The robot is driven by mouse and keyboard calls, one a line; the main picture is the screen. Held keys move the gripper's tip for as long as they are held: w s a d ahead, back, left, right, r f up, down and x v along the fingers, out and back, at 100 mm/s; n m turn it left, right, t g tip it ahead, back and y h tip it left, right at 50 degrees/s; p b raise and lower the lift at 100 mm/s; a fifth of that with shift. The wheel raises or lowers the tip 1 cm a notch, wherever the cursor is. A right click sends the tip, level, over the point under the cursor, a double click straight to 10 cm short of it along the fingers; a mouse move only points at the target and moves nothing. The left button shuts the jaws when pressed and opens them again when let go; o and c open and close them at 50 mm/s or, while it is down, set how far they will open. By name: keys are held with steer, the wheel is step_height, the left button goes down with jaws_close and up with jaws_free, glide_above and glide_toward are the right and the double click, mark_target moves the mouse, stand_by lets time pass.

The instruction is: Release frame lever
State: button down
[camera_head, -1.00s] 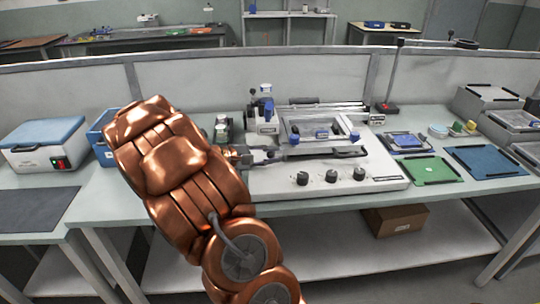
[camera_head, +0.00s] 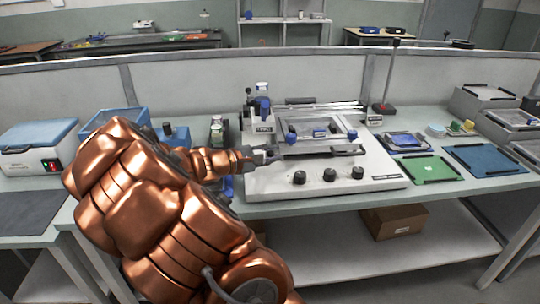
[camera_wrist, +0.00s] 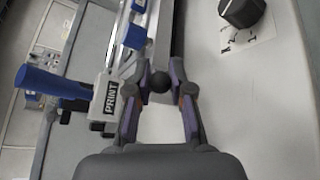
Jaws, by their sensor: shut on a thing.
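A white benchtop printing machine (camera_head: 390,179) stands on the table, with a flat framed screen (camera_head: 306,131), blue clamp knobs and a row of black dials along its front. My gripper (camera_head: 271,153) reaches in from the left at the near left corner of the frame. A blue handle (camera_wrist: 45,81) and a block marked PRINT (camera_wrist: 108,97) are to the left.
A black dial (camera_wrist: 241,12) is at the top right of the wrist view. A green mat (camera_head: 430,170) and a blue mat (camera_head: 485,160) lie right of the machine.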

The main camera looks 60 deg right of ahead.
steer(key=c, duration=1)
jaws_free()
steer(key=v, duration=1.2)
